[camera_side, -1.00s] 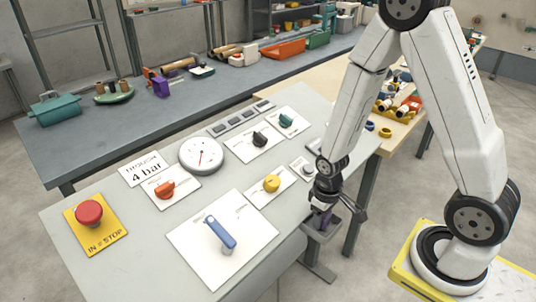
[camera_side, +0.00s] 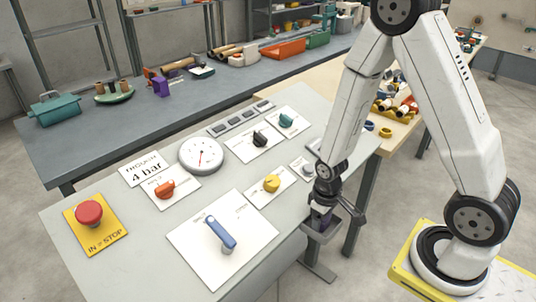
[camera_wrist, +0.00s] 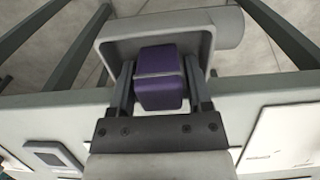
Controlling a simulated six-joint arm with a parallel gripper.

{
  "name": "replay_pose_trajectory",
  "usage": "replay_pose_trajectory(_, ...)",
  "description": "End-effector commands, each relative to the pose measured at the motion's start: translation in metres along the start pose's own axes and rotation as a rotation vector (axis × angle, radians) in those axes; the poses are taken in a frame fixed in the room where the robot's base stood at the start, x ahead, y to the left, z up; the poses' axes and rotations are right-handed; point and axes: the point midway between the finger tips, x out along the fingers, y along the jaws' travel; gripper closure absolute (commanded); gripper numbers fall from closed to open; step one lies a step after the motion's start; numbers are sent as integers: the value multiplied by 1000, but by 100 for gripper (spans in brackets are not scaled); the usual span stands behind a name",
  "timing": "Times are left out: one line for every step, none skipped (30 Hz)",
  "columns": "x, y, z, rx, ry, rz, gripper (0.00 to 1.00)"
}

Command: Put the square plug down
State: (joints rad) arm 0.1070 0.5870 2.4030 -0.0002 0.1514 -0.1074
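The square plug (camera_wrist: 160,85) is a purple block with a pale band across it, seen in the wrist view between the fingers of my gripper (camera_wrist: 160,68). The fingers lie close along its two sides and appear shut on it. The plug is at the grey open tray (camera_wrist: 112,48), within its walls as seen from above. Whether it touches the tray floor is hidden. In the side view my gripper (camera_side: 321,217) points down over the tray (camera_side: 334,233) at the panel's right edge, and the plug is hidden there.
The sloping panel beside the tray carries a blue lever (camera_side: 220,233), a yellow knob (camera_side: 271,183), a red stop button (camera_side: 89,212) and a gauge (camera_side: 201,154). Another purple object (camera_side: 161,86) stands on the rear bench. Floor shows beyond the tray.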

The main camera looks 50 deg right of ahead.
Motion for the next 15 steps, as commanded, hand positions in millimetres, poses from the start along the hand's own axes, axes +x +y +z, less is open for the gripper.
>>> replay_pose_trajectory(0, 0, 0, 0, 0, 0, 36)
replay_pose_trajectory(0, 0, 0, 0, 0, 0, 36)
replay_pose_trajectory(-1, 0, 0, 0, 0, 0, 36)
replay_pose_trajectory(-2, 0, 0, 0, 0, 0, 36)
replay_pose_trajectory(-2, 0, 0, 0, 1, 0, 36)
replay_pose_trajectory(-3, 0, 0, 0, 1, 0, 36)
replay_pose_trajectory(-4, 0, 0, 0, 0, 0, 36)
replay_pose_trajectory(-5, 0, 0, 0, 0, 0, 36)
replay_pose_trajectory(-7, 0, 0, 0, 0, 0, 36)
replay_pose_trajectory(-9, 0, 0, 0, 1, 0, 36)
replay_pose_trajectory(-11, 0, 0, 0, 2, 0, 36)
replay_pose_trajectory(-14, 0, 0, 0, 3, 0, 36)
replay_pose_trajectory(-16, 0, 0, 0, 2, 0, 36)
replay_pose_trajectory(-18, 0, -1, 0, 2, 0, 36)
replay_pose_trajectory(-22, 0, -1, 0, 3, 0, 36)
